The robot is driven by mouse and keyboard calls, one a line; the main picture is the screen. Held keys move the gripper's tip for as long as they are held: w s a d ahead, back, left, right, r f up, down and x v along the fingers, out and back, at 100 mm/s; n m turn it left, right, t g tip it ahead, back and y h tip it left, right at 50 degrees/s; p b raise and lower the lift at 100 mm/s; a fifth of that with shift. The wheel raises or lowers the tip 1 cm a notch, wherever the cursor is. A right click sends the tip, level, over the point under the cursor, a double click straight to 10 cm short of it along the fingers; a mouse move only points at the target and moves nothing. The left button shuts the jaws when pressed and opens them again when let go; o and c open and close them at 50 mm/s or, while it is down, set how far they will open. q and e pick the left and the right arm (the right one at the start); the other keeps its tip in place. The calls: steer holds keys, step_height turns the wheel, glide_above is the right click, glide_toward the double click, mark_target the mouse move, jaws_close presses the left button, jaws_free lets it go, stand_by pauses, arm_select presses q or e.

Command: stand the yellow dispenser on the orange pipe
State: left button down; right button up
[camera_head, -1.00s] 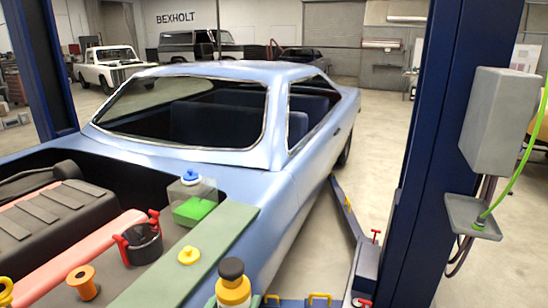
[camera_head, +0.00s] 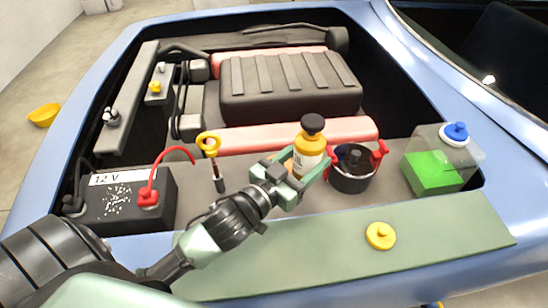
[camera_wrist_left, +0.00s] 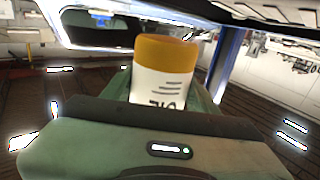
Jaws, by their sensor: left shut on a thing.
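The yellow dispenser (camera_head: 308,150) is a bottle with a black cap and a white label. My left gripper (camera_head: 300,168) is shut on its body and holds it nearly upright, cap up, over the engine bay. In the left wrist view the dispenser (camera_wrist_left: 163,75) shows a yellow end and its label between the fingers. The orange pipe (camera_head: 269,161) is almost wholly hidden behind my gripper; only a small orange patch shows just left of the dispenser. The gap between dispenser and pipe cannot be judged. My right gripper is not in view.
A black cup with red handles (camera_head: 352,178) stands close right of the dispenser. A clear tank with green liquid (camera_head: 436,168) is further right. A yellow-ringed dipstick (camera_head: 209,145) and a battery (camera_head: 125,205) are left. A yellow cap (camera_head: 380,236) sits on the green front panel (camera_head: 450,234).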

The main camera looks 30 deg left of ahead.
arm_select(q)
steer(key=w+a+r+m+h, duration=0.1)
steer(key=w+a+r, duration=0.2)
steer(key=w+a, duration=0.25)
steer(key=w+a+r+h, duration=0.1)
steer(key=w+a+r, duration=0.3)
steer(key=a, duration=0.3)
steer(key=shift+g, duration=0.3)
steer(key=shift+w+d+f+p, duration=0.1)
steer(key=shift+f+p, duration=0.3)
steer(key=shift+f, duration=4.55)
steer(key=shift+d+f+p, duration=0.1)
steer(key=shift+f+p, duration=0.3)
steer(key=shift+f, duration=4.55)
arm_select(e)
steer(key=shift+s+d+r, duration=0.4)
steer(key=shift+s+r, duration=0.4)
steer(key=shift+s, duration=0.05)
arm_select(q)
steer(key=c, duration=0.8)
jaws_free()
steer(key=shift+f, duration=0.2)
steer(key=shift+c, duration=0.2)
steer(key=o, duration=0.4)
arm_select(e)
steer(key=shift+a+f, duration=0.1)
